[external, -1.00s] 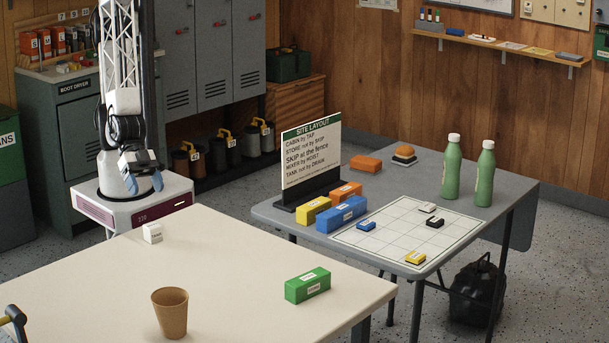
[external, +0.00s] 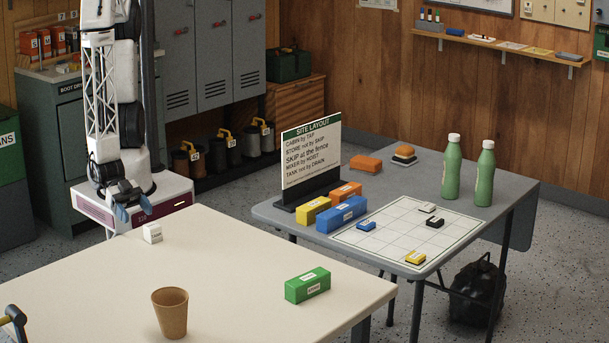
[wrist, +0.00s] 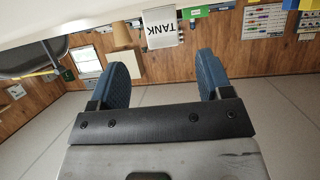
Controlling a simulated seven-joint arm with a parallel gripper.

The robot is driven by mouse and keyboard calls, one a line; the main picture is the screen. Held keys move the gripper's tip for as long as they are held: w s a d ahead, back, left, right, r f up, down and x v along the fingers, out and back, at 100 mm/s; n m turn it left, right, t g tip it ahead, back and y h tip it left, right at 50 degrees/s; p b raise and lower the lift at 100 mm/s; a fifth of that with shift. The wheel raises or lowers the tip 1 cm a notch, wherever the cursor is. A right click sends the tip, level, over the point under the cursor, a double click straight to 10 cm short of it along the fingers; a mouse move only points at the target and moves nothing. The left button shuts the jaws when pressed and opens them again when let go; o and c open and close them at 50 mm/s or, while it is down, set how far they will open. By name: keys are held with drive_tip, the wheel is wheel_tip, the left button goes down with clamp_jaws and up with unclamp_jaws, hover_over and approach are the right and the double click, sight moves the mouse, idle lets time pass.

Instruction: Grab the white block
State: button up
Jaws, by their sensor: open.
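The white block (external: 152,233) stands on the cream table (external: 230,268) near its back left edge in the external view. My gripper (external: 132,214) hangs just behind and left of the block, off the table's back edge. In the wrist view my gripper (wrist: 160,72) has its two blue fingers spread wide with nothing between them. The block is apart from the fingers.
A green block (external: 307,285) and a brown cup (external: 170,312) stand on the same table, away from the white block. A grey table (external: 510,185) at the right holds a site layout sign (external: 310,160), coloured blocks, a grid sheet and two green bottles. The cream table's middle is clear.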

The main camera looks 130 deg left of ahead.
sight(150, 228)
drive_tip(key=shift+x, duration=1.3)
drive_tip(key=shift+w, duration=0.1)
drive_tip(key=shift+a+x, duration=0.2)
drive_tip(key=shift+x, duration=2.25)
drive_tip(key=shift+f, duration=0.15)
drive_tip(key=c, duration=1)
drive_tip(key=shift+c, duration=0.2)
drive_tip(key=shift+r, duration=5.05)
